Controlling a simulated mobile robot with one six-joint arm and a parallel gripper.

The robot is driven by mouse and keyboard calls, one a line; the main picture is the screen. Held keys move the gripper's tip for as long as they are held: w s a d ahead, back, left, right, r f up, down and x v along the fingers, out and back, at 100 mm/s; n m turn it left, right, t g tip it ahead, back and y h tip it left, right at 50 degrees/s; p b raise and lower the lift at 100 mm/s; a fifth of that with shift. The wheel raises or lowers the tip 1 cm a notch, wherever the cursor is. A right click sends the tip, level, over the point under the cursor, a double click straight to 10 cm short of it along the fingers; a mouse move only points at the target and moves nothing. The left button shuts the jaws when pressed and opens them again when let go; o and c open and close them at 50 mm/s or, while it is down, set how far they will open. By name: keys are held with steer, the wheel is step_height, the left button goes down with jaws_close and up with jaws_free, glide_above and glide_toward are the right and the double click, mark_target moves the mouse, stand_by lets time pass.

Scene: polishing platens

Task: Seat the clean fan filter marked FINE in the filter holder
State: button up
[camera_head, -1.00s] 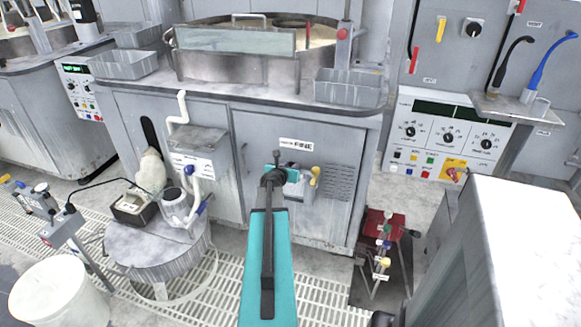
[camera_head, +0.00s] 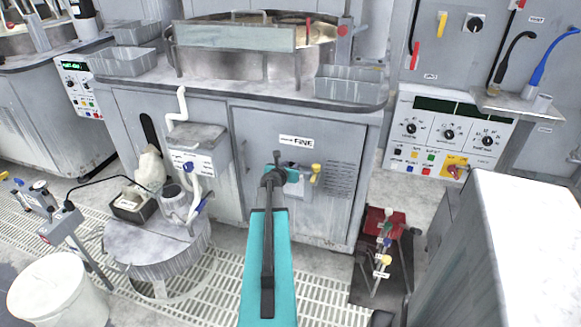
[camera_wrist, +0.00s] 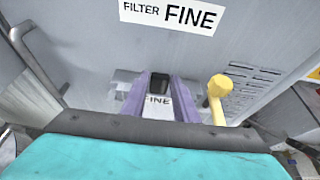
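The filter holder (camera_head: 302,187) is a small grey fixture with a yellow lever (camera_head: 315,172), on the front of the cabinet below a FILTER FINE label (camera_wrist: 172,13). My gripper (camera_wrist: 159,92) is at this holder, at the end of my teal and black arm. In the wrist view two purple fingers stand one on each side of a small black part (camera_wrist: 159,82) and a pale face marked FINE (camera_wrist: 157,100). This may be the FINE filter; where it ends and the holder begins is unclear. My arm hides the gripper in the head view. Whether the fingers press on the part is unclear.
The yellow lever (camera_wrist: 217,95) stands close to the right of my fingers. A door handle (camera_wrist: 35,60) is to the left. A white-topped block (camera_head: 530,230) stands at right, a red stand (camera_head: 383,225) nearer the cabinet, and a round drum (camera_head: 155,240) at left.

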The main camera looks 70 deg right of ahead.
steer(key=o, duration=0.4)
steer(key=shift+a+r, duration=0.1)
steer(key=p+v, duration=0.5)
steer(key=v, duration=0.8)
steer(key=shift+a+r, duration=0.15)
steer(key=shift+r, duration=0.05)
stand_by(0.5)
steer(key=shift+a+f, duration=0.1)
stand_by(1.1)
